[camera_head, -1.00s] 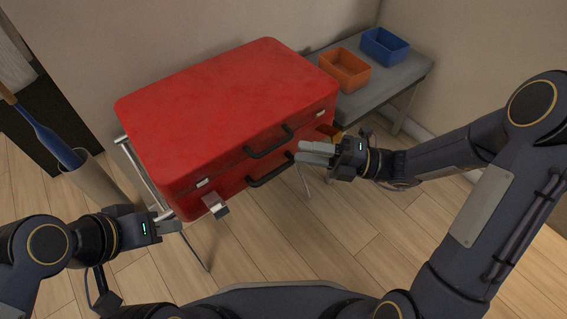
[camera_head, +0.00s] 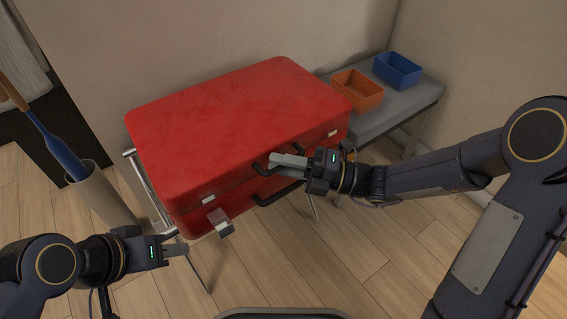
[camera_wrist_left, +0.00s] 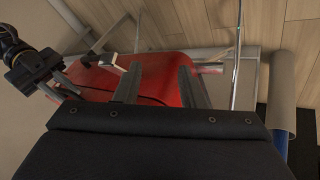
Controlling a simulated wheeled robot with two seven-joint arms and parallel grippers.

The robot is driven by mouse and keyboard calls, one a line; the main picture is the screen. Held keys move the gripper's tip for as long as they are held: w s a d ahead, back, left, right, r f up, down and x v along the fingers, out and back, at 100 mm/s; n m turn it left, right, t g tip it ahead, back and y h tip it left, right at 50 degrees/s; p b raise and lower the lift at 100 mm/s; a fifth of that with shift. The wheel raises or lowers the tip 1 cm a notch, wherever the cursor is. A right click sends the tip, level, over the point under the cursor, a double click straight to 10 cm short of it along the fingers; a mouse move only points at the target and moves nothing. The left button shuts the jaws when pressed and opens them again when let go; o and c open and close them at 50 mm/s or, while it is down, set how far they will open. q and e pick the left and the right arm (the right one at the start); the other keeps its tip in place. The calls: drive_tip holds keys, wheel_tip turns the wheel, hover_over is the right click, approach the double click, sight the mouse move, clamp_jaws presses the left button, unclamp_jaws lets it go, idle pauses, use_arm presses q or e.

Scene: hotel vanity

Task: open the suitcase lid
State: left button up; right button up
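The red suitcase (camera_head: 235,120) lies flat on a metal luggage rack (camera_head: 150,185), its lid down. Two dark handles show on its front: an upper one on the lid (camera_head: 262,168) and a lower one on the base (camera_head: 270,198). A metal latch (camera_head: 221,224) sticks out from the front left. My right gripper (camera_head: 277,161) is at the upper handle, its fingers overlapping it; whether they grip it is unclear. My left gripper (camera_head: 185,248) is left of and below the suitcase's front corner. In the left wrist view its fingers (camera_wrist_left: 158,85) are apart and empty, with the suitcase (camera_wrist_left: 160,66) beyond.
A grey bench (camera_head: 400,108) at the right holds an orange bin (camera_head: 357,94) and a blue bin (camera_head: 397,70). A tall beige holder (camera_head: 98,196) with a blue-handled object stands left of the suitcase. The wall is close behind the suitcase. The floor in front is clear.

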clamp_jaws()
drive_tip(key=shift+r, duration=0.1)
